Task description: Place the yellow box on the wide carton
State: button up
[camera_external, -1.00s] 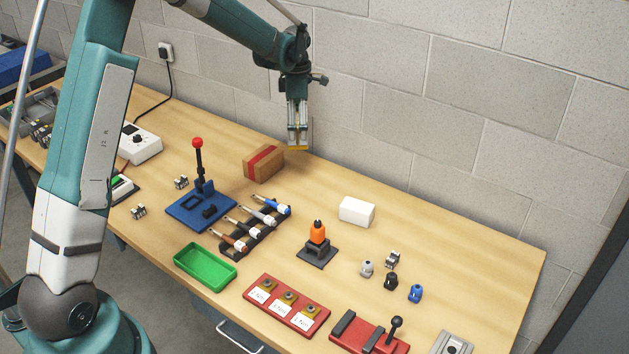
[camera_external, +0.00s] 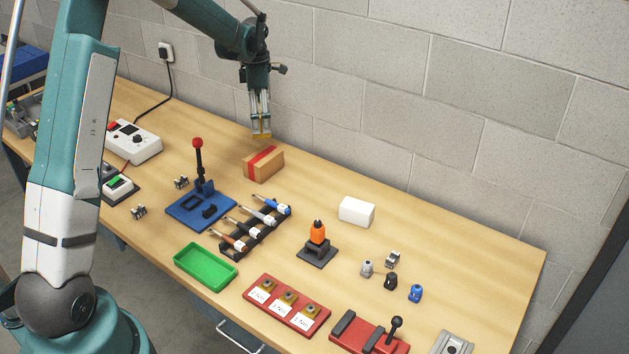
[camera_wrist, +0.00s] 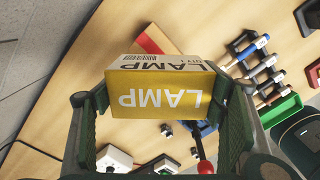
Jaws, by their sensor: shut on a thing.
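The yellow box (camera_wrist: 160,103) is printed LAMP, with a whitish side carrying a barcode. My gripper (camera_external: 261,133) is shut on it, with one green finger on each side in the wrist view (camera_wrist: 162,120). In the external view only a small yellow edge of the box (camera_external: 262,136) shows below the fingers. The wide carton (camera_external: 263,164) is brown with a red stripe and stands on the table near the wall. My gripper and the box are above it in the picture, apart from it. In the wrist view the box mostly hides the carton; a red patch (camera_wrist: 151,39) shows behind.
A blue fixture (camera_external: 201,206) with a tall red-knobbed lever stands in front of the carton. A rack of drivers (camera_external: 254,229), a green tray (camera_external: 205,266) and a white block (camera_external: 357,211) are nearby. Clear table lies right of the carton.

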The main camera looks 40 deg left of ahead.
jog(key=shift+f, duration=0.15)
jog(key=shift+f, duration=3)
jog(key=shift+f+p, duration=0.4)
jog(key=shift+f, duration=1.45)
jog(key=shift+f, duration=0.15)
jog(key=o, duration=1)
notch_tip(320, 180, up, 12)
jog(key=shift+r+b, duration=0.15)
jog(key=shift+b, duration=0.2)
